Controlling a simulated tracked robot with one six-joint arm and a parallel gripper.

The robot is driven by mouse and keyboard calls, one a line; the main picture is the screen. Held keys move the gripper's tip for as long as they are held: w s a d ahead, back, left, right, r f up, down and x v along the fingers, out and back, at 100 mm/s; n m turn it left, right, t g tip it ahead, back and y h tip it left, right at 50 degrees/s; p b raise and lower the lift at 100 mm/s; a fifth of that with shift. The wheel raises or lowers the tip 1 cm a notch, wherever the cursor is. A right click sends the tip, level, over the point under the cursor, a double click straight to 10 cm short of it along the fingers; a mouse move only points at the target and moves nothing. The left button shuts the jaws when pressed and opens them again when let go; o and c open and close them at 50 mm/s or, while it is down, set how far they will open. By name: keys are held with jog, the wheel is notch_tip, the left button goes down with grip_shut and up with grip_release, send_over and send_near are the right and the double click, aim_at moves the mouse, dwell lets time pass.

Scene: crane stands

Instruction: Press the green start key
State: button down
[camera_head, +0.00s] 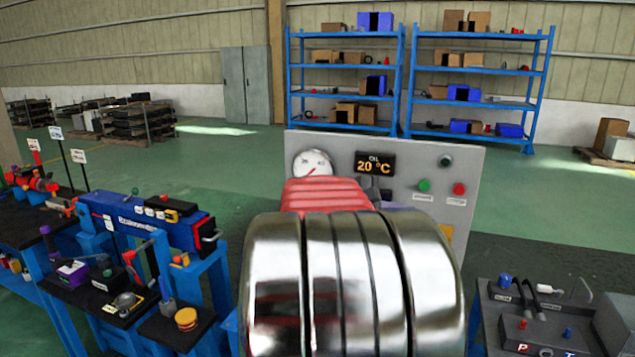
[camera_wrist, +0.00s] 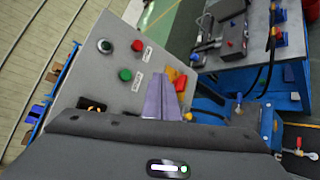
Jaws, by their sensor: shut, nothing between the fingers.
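The green start key (camera_head: 424,186) is a round button on the grey control panel (camera_head: 400,150), left of a round red button (camera_head: 459,189). In the wrist view the green key (camera_wrist: 125,74) is in plain sight, below the red button (camera_wrist: 138,45). My gripper (camera_wrist: 163,79) is shut and empty, with its purple-grey fingers pointing toward the panel. The fingertips show to the right of the green key and apart from it in the picture. In the head view my arm hides most of the gripper and the lower panel.
The panel also carries a round gauge (camera_head: 313,163), a display reading 20 °C (camera_head: 375,164) and a dark knob (camera_head: 445,160). A blue-framed bench with tools (camera_head: 130,270) stands left. A grey console (camera_head: 545,320) with levers stands right. Blue shelves (camera_head: 345,95) are far behind.

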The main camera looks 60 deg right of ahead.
aim_at(425, 185)
jog(key=s+d, duration=0.1)
jog(key=s+d+r+g, duration=0.1)
jog(key=shift+s+d, duration=0.1)
jog(key=shift+d, duration=0.25)
jog(key=shift+w+d, duration=0.3)
jog(key=shift+d, duration=1.15)
jog(key=shift+w+d, duration=0.35)
jog(key=shift+d, duration=1.05)
jog(key=shift+w+d, duration=0.3)
jog(key=shift+d, duration=1.15)
jog(key=shift+d, duration=0.1)
jog(key=shift+w+d, duration=0.15)
jog(key=shift+d, duration=0.15)
jog(key=shift+w+d, duration=0.1)
jog(key=shift+d, duration=0.4)
jog(key=shift+a, duration=0.1)
jog(key=shift+s+a, duration=0.2)
jog(key=shift+a, duration=0.65)
